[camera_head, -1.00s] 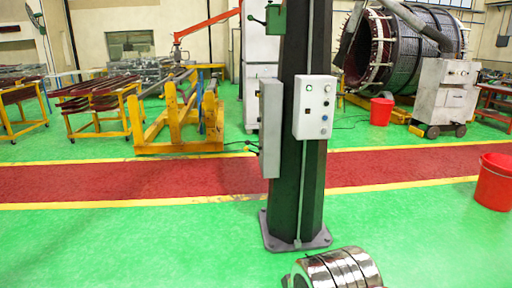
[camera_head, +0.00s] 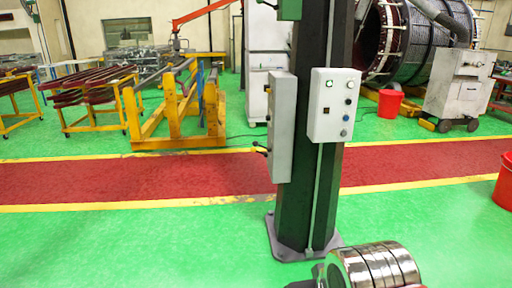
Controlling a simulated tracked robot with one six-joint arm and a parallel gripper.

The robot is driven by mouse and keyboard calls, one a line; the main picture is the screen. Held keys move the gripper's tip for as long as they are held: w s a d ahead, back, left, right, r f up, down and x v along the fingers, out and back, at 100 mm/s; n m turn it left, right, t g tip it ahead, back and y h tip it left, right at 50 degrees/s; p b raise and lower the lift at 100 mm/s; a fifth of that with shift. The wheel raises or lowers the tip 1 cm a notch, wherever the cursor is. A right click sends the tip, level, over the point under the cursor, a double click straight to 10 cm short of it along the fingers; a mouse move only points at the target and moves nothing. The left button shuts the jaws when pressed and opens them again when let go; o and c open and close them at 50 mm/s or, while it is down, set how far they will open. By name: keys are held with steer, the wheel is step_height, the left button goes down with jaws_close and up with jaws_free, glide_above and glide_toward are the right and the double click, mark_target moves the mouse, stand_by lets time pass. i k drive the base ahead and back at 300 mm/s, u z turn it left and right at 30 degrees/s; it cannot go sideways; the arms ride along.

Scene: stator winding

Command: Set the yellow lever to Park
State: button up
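A dark upright column (camera_head: 311,205) stands on a plate on the green floor, near the middle of the head view. A grey box (camera_head: 282,130) is on its left side. A small lever (camera_head: 261,148), dark with a yellowish part, sticks out to the left of this box; it is too small to read its setting or any Park mark. A pale control box (camera_head: 334,105) with several buttons is on the column's front. No gripper fingers show. A shiny banded metal cylinder (camera_head: 378,266) at the bottom edge may be part of my arm, but I cannot tell.
A red floor lane (camera_head: 120,182) with yellow edges runs across behind the column. Yellow frames (camera_head: 180,140) stand at the left back. A grey wheeled cabinet (camera_head: 456,88) and red buckets (camera_head: 388,104) are at the right. The green floor at the front left is clear.

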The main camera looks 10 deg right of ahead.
mark_target(253, 149)
steer(key=i, duration=1.7)
steer(key=u, duration=0.5)
steer(key=i, duration=1.7)
steer(key=z, duration=0.05)
